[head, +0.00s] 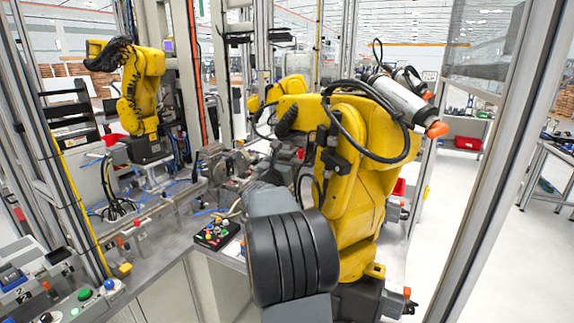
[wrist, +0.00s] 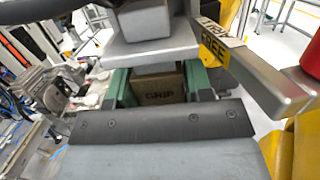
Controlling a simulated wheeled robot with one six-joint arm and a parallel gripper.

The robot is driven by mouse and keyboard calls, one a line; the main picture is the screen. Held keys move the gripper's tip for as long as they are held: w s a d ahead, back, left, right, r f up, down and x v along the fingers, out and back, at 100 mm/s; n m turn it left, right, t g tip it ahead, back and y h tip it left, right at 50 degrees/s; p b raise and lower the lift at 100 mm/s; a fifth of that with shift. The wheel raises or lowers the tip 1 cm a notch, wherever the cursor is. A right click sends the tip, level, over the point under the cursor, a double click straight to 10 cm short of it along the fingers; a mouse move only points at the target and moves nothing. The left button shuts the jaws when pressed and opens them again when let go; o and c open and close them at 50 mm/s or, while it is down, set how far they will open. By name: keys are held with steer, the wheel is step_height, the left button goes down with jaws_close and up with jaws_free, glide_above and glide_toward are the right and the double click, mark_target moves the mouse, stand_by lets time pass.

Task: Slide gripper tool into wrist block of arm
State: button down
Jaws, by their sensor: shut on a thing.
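In the wrist view my gripper (wrist: 158,84) has a dark bolted plate and green fingers. It is shut on a tan block marked GRIP (wrist: 160,89), which looks like part of the gripper tool. Grey blocks (wrist: 150,50) lie just beyond the fingers; I cannot tell which belong to the tool and which to the wrist block, or whether the two touch. In the head view the large yellow arm (head: 357,180) stands in the middle, close beside my own grey arm. My gripper and the tool cannot be made out there.
A red part (wrist: 311,68) is at the right edge. A second yellow arm (head: 140,95) stands at the left. A button box (head: 217,234) sits on the bench. Metal frame posts (head: 500,180) bound the right side.

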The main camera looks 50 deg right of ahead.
steer(key=shift+d+r+b, duration=0.15)
steer(key=shift+r+b, duration=0.25)
steer(key=shift+b, duration=0.05)
stand_by(0.6)
